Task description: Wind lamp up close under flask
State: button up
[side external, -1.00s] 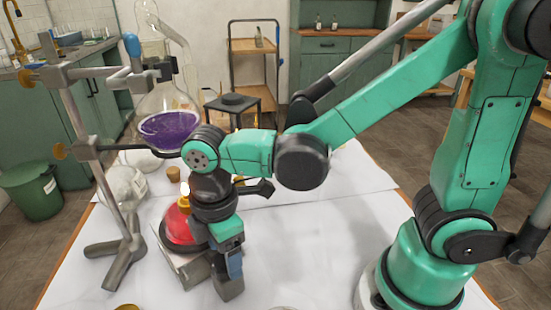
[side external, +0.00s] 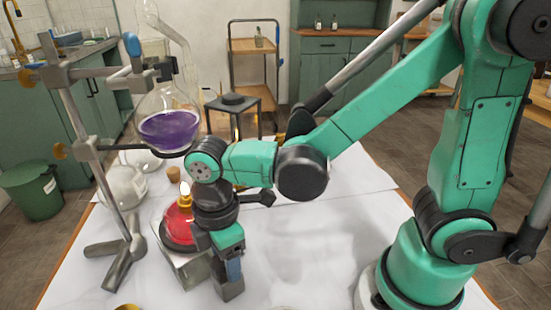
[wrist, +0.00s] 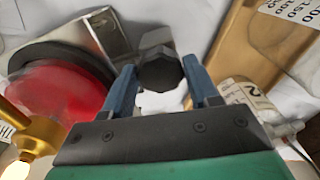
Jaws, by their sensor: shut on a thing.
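The lamp (side external: 178,222) is a red spirit lamp with a brass collar and a lit flame, standing on a metal jack (side external: 190,268). The flask (side external: 165,105), holding purple liquid, is clamped above it, with a clear gap between the flame and the flask's underside. In the wrist view the lamp (wrist: 60,95) is at left on the jack's plate (wrist: 105,30). My gripper (wrist: 160,82) points down beside the jack, its blue fingers shut on a dark faceted knob (wrist: 160,72). In the side view my gripper (side external: 232,275) partly hides the jack, and the knob is hidden.
A metal stand (side external: 110,190) with clamps holds the flask at left. In the wrist view a wooden board (wrist: 260,40) and a labelled bottle (wrist: 240,95) lie close right. The white table is clear at centre right.

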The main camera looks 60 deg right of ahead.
jog(key=m, duration=0.8)
jog(key=shift+s+m, duration=0.1)
jog(key=shift+m, duration=0.3)
jog(key=m, duration=0.3)
jog(key=shift+m, duration=0.3)
jog(key=shift+a+m, duration=0.1)
jog(key=shift+m, duration=2)
jog(key=o, duration=1)
